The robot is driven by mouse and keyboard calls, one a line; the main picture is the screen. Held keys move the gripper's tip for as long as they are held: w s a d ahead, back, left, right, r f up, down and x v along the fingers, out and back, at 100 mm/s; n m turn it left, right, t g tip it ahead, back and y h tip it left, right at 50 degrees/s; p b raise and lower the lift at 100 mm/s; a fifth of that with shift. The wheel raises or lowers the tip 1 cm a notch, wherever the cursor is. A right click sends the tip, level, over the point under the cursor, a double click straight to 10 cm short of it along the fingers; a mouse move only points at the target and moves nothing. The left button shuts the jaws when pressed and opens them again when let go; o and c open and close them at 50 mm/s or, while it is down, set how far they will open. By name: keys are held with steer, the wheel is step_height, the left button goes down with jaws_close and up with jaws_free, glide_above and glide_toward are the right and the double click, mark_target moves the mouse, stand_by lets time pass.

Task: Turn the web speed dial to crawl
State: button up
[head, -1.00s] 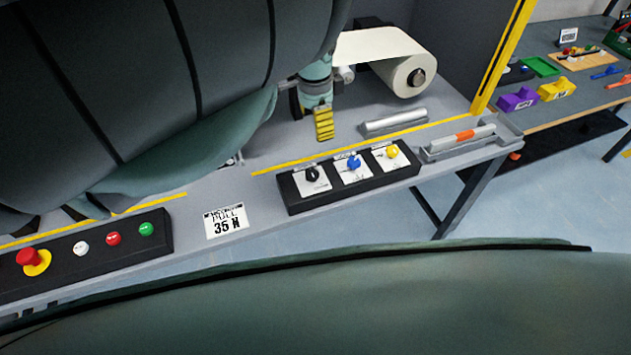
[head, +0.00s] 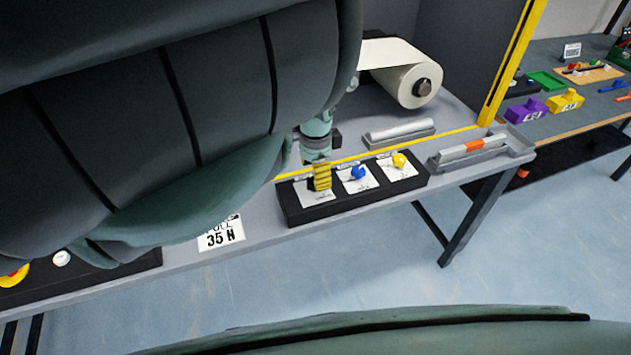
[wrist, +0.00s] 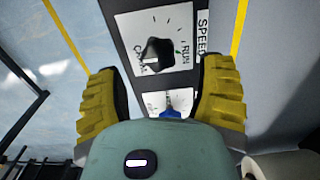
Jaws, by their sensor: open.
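The web speed dial is a black knob (wrist: 158,55) on a white plate in the wrist view. Which mark the knob points to is not clear. My gripper (wrist: 160,88) is open, its yellow ribbed fingers spread wide, with the knob ahead between their lines. In the head view my gripper (head: 320,178) is over the leftmost plate of the black panel (head: 300,213) and hides the knob there. Contact cannot be told.
A blue knob (head: 358,173) and a yellow knob (head: 399,160) sit to the right on the same panel. A white web roll (head: 405,84) and a metal roller (head: 401,130) lie behind. A 35 N sign (head: 221,235) is at the left.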

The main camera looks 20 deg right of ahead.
step_height(320, 180, down, 2)
steer(key=shift+d, duration=0.1)
steer(key=shift+f, duration=0.45)
steer(key=shift+o, duration=0.4)
steer(key=c, duration=1.3)
steer(key=shift+o, duration=0.2)
steer(key=n+p, duration=0.1)
steer(key=n, duration=0.3)
steer(key=shift+w+n, duration=0.1)
steer(key=shift+n, duration=0.2)
steer(key=shift+w+a+n+p, duration=0.15)
steer(key=shift+n+p, duration=0.45)
steer(key=shift+n, duration=1.4)
